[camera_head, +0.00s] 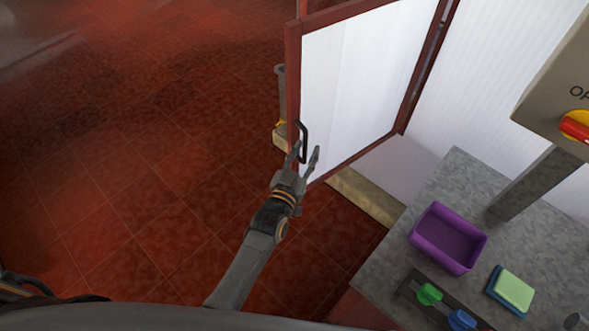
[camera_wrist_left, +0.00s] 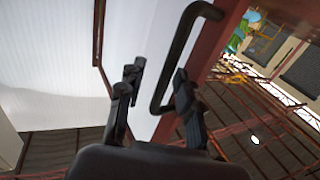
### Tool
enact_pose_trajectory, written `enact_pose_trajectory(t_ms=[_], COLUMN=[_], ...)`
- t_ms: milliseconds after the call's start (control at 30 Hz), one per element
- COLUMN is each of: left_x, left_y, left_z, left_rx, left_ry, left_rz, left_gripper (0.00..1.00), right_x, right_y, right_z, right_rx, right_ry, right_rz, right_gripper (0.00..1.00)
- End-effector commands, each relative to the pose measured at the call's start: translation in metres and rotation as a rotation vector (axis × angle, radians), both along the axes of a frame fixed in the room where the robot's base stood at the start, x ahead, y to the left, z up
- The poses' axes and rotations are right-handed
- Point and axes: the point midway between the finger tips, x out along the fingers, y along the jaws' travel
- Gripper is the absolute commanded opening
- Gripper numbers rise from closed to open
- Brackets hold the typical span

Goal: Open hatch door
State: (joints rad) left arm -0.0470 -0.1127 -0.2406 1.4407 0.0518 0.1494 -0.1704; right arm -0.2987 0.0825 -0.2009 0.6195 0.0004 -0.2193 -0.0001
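The hatch door (camera_head: 362,78) is a white panel in a dark red frame, standing swung out from the wall opening in the head view. Its black handle (camera_head: 303,143) is on the frame's free edge. My left gripper (camera_head: 307,152) is at the handle's lower end, with its two fingers apart. In the left wrist view the fingers (camera_wrist_left: 155,85) are spread and the handle (camera_wrist_left: 178,60) passes between them, closer to the right finger. I cannot tell whether a finger touches it.
A grey counter (camera_head: 395,245) at the right holds a purple bin (camera_head: 447,238), a green and blue sponge (camera_head: 512,290) and a dark tray with green and blue items (camera_head: 440,302). A control box (camera_head: 560,90) stands above it. The red tiled floor (camera_head: 130,150) at the left is clear.

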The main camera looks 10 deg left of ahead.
Motion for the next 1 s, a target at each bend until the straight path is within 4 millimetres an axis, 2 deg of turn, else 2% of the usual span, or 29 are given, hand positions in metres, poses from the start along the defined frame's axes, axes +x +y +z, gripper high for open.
enact_pose_trajectory(t_ms=[300,500,667,900,933,1000], left_x=[-0.067,-0.094,-0.103,-0.103,-0.103,-0.102], left_y=[0.018,0.025,0.027,0.027,0.027,0.029], left_z=[-0.002,-0.001,-0.001,-0.001,-0.001,-0.002], left_rx=[0.003,0.002,0.002,0.001,0.001,-0.008], left_ry=[0.004,0.004,0.003,0.002,0.002,0.003], left_rz=[0.001,0.002,0.002,0.003,0.003,0.001], left_gripper=[0.35,0.35,0.35,0.35,0.31,0.16], right_x=[-0.001,-0.001,-0.001,-0.001,-0.001,-0.001], right_y=[0.001,0.002,0.002,0.002,0.002,0.002], right_z=[0.0,0.0,0.0,0.0,0.0,-0.002], right_rx=[0.002,0.002,0.002,0.002,0.002,0.002], right_ry=[0.001,0.001,0.001,0.001,0.001,0.001], right_rz=[-0.001,-0.001,-0.002,-0.002,-0.002,-0.002], right_gripper=[0.4,0.4,0.4,0.4,0.4,0.4])
